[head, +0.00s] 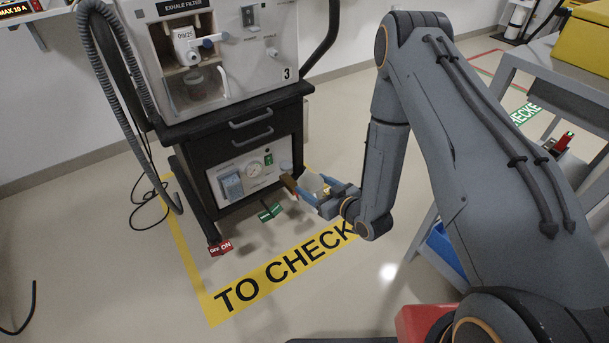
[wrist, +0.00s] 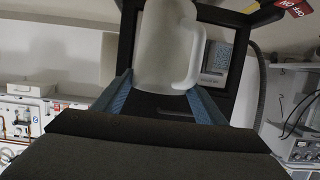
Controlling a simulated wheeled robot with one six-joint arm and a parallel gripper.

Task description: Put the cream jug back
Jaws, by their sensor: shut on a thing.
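The cream jug (wrist: 163,45) is a pale, smooth vessel with a loop handle on its right side in the wrist view. It sits between the two blue fingers of my gripper (wrist: 163,85), which is shut on it. In the head view my gripper (head: 311,187) holds the pale jug (head: 314,183) above the floor, in front of the lower right of the ventilator cart. The jug is small there and partly hidden by the fingers. Its rim is cut off by the top edge of the wrist view.
The ventilator cart (head: 236,140), marked 3, stands close to my gripper, with a hose at its left. A yellow TO CHECK strip (head: 270,283) lies on the floor. A grey shelf cart (head: 548,75) stands at the right. Floor at lower left is mostly clear.

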